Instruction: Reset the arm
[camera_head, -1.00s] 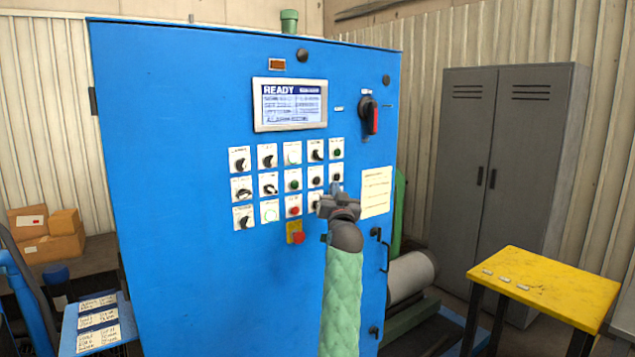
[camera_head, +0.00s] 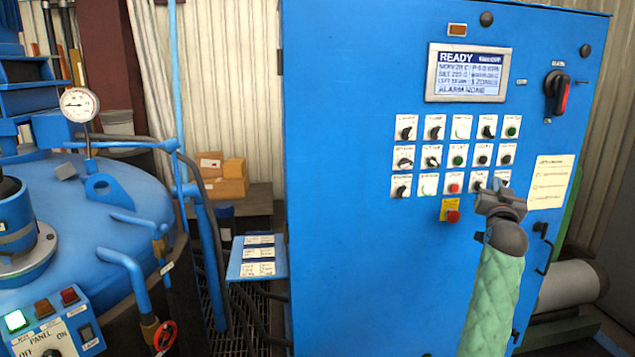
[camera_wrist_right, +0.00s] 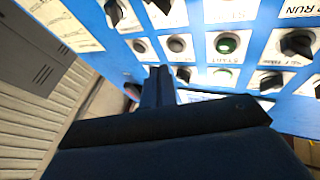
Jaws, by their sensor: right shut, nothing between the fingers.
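My right gripper (camera_head: 503,186) is in front of the lower right part of the button grid on the blue control cabinet (camera_head: 345,240). Its fingers are shut with nothing between them, and they hide part of the bottom button row. In the right wrist view, the shut fingers (camera_wrist_right: 158,85) point toward the panel's switches and buttons. Whether they touch the panel I cannot tell. My right arm has a green quilted sleeve. My left gripper is not in view.
A blue furnace lid (camera_head: 100,190) with a gauge (camera_head: 79,104) is at left. Cardboard boxes (camera_head: 222,180) sit behind.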

